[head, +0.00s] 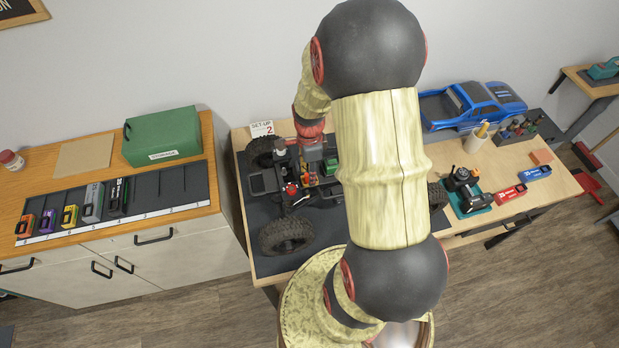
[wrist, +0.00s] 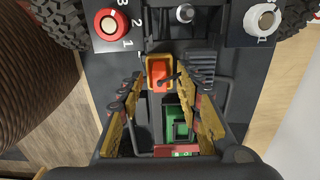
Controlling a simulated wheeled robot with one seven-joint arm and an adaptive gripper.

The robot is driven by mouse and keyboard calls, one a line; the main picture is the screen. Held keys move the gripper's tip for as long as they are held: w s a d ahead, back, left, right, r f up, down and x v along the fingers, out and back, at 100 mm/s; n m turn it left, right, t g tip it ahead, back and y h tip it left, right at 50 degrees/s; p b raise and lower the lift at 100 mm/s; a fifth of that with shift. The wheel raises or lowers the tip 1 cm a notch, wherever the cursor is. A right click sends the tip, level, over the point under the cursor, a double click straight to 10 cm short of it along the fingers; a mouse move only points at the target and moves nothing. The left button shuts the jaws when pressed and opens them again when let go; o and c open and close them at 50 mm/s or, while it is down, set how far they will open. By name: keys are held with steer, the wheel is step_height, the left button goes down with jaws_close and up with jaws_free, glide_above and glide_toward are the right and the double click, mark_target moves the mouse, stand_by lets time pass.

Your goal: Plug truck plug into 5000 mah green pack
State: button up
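The truck chassis (head: 290,205) stands on a dark mat on the workbench, its right side mostly hidden behind my arm. A green pack (wrist: 177,122) sits low in the chassis in the wrist view, and some green also shows in the head view (head: 331,166). An orange-red plug-like block (wrist: 160,72), probably the truck plug, shows in a yellow surround, with a dark lead beside it. My gripper (wrist: 161,88) points down over the chassis, its gold fingers apart on either side of the block. I see gaps between fingers and block; exact depth is unclear.
Several coloured packs stand on a dark strip on the left counter, including an orange one (head: 26,227). A green box (head: 162,136) is behind them. A blue truck body (head: 474,106), red pack (head: 509,194) and blue pack (head: 535,173) are on the bench's right side.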

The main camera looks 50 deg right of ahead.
steer(key=c, duration=0.3)
jaws_close()
stand_by(0.4)
